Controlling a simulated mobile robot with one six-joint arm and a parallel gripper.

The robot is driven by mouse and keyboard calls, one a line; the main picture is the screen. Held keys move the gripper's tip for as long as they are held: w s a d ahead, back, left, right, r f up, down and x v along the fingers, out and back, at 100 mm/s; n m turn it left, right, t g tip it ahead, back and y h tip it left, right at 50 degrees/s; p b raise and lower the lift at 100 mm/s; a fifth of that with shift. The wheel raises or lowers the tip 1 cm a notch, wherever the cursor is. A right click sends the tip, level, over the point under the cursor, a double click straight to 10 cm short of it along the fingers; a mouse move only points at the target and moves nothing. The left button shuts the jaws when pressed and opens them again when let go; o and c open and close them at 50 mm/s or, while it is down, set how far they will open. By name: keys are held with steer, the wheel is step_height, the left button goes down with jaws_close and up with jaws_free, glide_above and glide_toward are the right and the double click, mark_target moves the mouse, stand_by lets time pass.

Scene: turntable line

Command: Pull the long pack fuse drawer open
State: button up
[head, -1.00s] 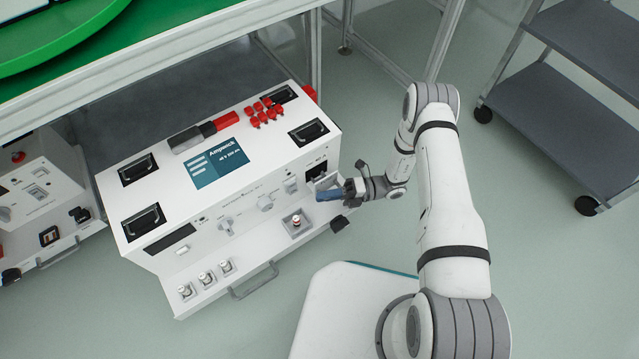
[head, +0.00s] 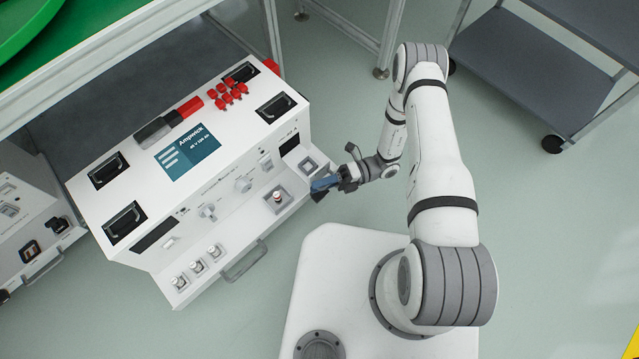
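The long white pack (head: 150,215) stands at left centre with a teal "Ampwick" label on its sloped top. Near the right end of its front is a dark opening (head: 289,145). A small white, box-shaped fuse drawer (head: 309,166) shows just in front of that opening, standing out from the face. My gripper (head: 326,184) is at the drawer's outer side, with a blue bar-like part there. The blue part looks close to the drawer's front, but I cannot tell if it touches. The fingertips are too small to tell open from shut.
A second white unit (head: 30,225) stands at the far left. A green round table (head: 40,25) is at the upper left. A grey trolley (head: 535,75) stands at the upper right.

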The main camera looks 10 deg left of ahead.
steer(key=p+v, duration=0.1)
steer(key=v, duration=0.7)
steer(key=shift+s, duration=0.1)
stand_by(0.6)
